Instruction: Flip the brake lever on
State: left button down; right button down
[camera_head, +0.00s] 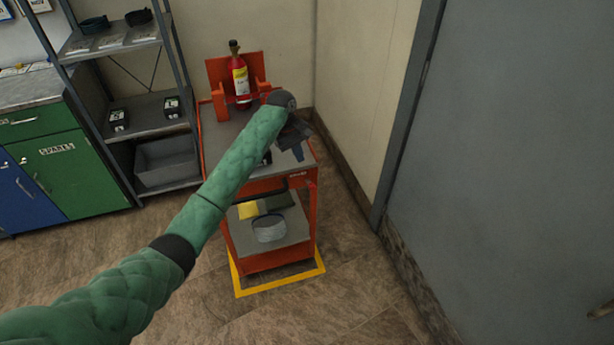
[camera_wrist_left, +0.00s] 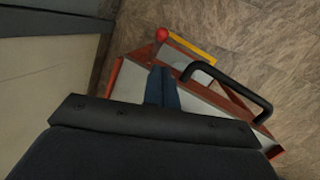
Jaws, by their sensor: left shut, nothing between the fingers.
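The orange cart (camera_head: 312,230) with a grey top stands in the corner. My left gripper (camera_head: 299,152) is over the front right part of its top. In the left wrist view the dark fingers (camera_wrist_left: 162,88) are together and empty, pointing toward the cart's edge. A red ball knob (camera_wrist_left: 162,34) shows past the fingertips at a cart corner, apart from them. It looks like the end of the brake lever, but its lever arm cannot be made out. I cannot pick the lever out in the head view. My right gripper is in neither view.
A black handle (camera_wrist_left: 232,82) sticks out from the cart. A red cylinder (camera_head: 241,80) stands at the back of the top. A round grey container (camera_head: 269,229) sits on the lower shelf. The wall (camera_head: 358,95) is close on the right; the floor in front is clear.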

aim_at(309, 184)
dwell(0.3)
